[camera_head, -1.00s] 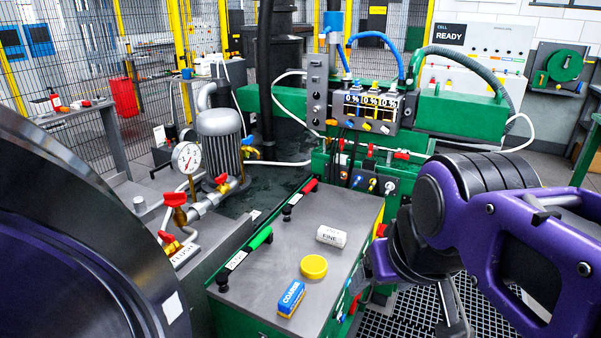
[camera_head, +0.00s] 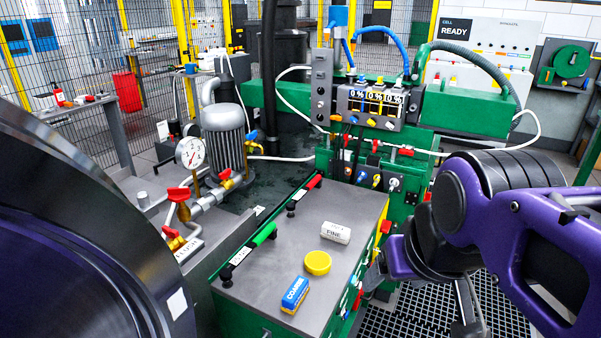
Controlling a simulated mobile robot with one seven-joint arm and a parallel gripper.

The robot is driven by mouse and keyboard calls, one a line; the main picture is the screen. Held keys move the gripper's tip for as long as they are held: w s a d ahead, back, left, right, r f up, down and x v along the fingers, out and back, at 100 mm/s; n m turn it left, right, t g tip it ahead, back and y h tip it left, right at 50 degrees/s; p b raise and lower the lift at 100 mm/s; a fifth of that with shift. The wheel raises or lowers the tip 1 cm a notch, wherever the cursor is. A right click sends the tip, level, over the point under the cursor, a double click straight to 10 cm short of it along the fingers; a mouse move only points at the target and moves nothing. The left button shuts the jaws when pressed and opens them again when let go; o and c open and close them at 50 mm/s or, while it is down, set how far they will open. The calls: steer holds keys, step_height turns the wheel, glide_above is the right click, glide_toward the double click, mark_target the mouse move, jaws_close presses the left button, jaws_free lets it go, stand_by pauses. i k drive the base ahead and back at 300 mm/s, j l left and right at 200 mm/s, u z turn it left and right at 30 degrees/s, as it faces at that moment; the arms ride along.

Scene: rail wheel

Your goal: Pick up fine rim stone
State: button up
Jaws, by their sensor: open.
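The fine rim stone (camera_head: 335,233) is a small white block marked FINE. It lies on the grey top of the green cabinet (camera_head: 270,285), near its right side. My purple arm comes in from the right. My gripper (camera_head: 415,300) hangs beyond the cabinet's right edge, above the floor grating, apart from the stone. Its jaws are seen only in part, with a gap between the fingers, and they hold nothing that I can see.
A yellow round tin (camera_head: 317,262) and a blue COARSE block (camera_head: 295,294) lie near the stone. Red (camera_head: 304,194) and green (camera_head: 253,244) handles line the cabinet's left edge. A large dark wheel (camera_head: 80,230) fills the left. A gauge (camera_head: 190,153) and valves stand behind it.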

mark_target(331, 231)
steer(key=k, duration=0.35)
steer(key=k+u, duration=0.15)
steer(key=u, duration=0.25)
steer(key=k+u, duration=0.15)
steer(key=u, duration=1.4)
steer(key=l, duration=1.75)
steer(key=k+l, duration=0.15)
steer(key=l, duration=1.6)
